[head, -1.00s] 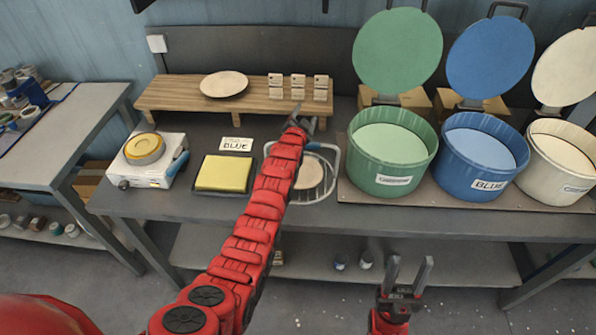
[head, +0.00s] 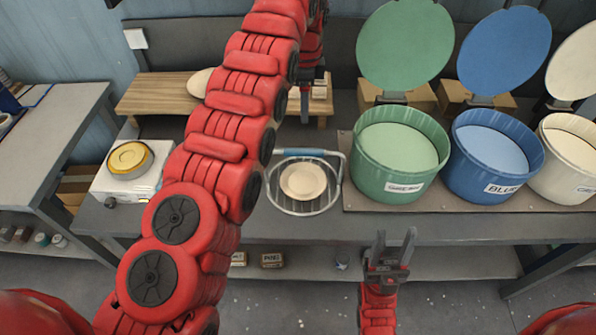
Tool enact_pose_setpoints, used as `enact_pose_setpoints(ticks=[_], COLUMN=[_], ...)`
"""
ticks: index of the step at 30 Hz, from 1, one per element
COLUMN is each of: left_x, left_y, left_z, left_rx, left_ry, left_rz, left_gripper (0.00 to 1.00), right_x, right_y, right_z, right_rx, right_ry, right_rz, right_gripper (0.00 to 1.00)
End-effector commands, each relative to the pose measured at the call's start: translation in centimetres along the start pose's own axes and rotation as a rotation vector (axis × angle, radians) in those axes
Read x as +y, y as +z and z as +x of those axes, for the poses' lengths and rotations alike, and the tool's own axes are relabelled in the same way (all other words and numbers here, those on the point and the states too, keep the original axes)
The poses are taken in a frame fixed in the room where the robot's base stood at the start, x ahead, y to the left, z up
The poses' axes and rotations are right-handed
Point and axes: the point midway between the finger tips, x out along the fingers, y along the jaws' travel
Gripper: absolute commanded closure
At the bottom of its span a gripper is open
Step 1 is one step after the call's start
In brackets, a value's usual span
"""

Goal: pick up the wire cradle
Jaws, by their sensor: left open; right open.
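The wire cradle (head: 303,153) sits on the table in the middle of the head view, left of the green tub. It is a round wire basket with a blue grip along its far side, and a pale round plate (head: 304,182) lies in it. My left gripper (head: 304,112) hangs beyond the cradle, pointing down near the wooden shelf and apart from the blue grip. It is small and dark here; it is open and holds nothing visible. My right gripper (head: 392,247) is open and empty in front of the table edge, below the green tub.
Green (head: 391,185), blue (head: 480,180) and cream (head: 572,175) tubs with raised lids stand on the right. A white scale-like device (head: 125,180) is at left. My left arm hides the table left of the cradle and part of the wooden shelf (head: 160,93).

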Motion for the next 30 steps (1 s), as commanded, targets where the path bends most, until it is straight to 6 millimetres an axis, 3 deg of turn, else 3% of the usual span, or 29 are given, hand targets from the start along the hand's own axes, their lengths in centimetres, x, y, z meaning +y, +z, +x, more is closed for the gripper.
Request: enact_pose_setpoints(ticks=[2,8,30], left_x=[0.8,1.1,1.2], left_y=[0.1,0.4,0.2], left_z=[-0.2,2.9,11.4], left_rx=[-0.009,-0.013,-0.011], left_ry=[0.027,0.035,0.033], left_rz=[0.013,0.013,0.014], left_gripper=[0.34,0.34,0.34], right_x=[0.0,-0.1,0.0], right_y=[0.1,0.5,0.0], right_z=[-0.4,-2.8,0.2], right_rx=[0.0,-0.001,0.0], right_ry=[0.0,0.0,0.0], right_rz=[0.0,0.0,0.0], right_gripper=[0.5,0.5,0.5])
